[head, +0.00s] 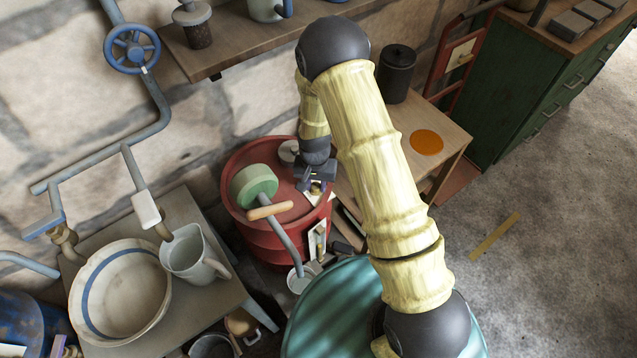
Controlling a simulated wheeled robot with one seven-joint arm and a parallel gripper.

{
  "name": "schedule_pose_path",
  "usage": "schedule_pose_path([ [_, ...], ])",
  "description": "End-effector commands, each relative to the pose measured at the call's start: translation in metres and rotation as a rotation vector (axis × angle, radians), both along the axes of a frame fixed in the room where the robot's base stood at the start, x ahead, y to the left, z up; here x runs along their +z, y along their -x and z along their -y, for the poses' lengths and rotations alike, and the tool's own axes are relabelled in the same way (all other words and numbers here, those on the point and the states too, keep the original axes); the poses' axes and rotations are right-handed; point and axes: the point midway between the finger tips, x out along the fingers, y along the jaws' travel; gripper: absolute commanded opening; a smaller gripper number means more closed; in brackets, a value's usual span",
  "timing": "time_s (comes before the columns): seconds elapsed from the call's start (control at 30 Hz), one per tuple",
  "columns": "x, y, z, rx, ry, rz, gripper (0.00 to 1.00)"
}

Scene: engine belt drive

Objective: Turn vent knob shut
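A wooden table (452,142) with a dark canister (396,73) stands right of the drum. A teal round surface (335,310) is in front. A bench with a basin (120,290) and jug (192,255) is at left. A blue handwheel (131,49) is on the wall pipe.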

Motion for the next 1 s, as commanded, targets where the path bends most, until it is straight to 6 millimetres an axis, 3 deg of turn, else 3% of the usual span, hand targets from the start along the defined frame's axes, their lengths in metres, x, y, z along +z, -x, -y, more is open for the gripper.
schedule_pose_path([
  [0.53,0.0,0.0001,0.0014,0.095,0.002,-0.001,0.05],
  [1.0,-0.0002,0.0003,0.0019,0.468,0.002,-0.002,0.05],
])
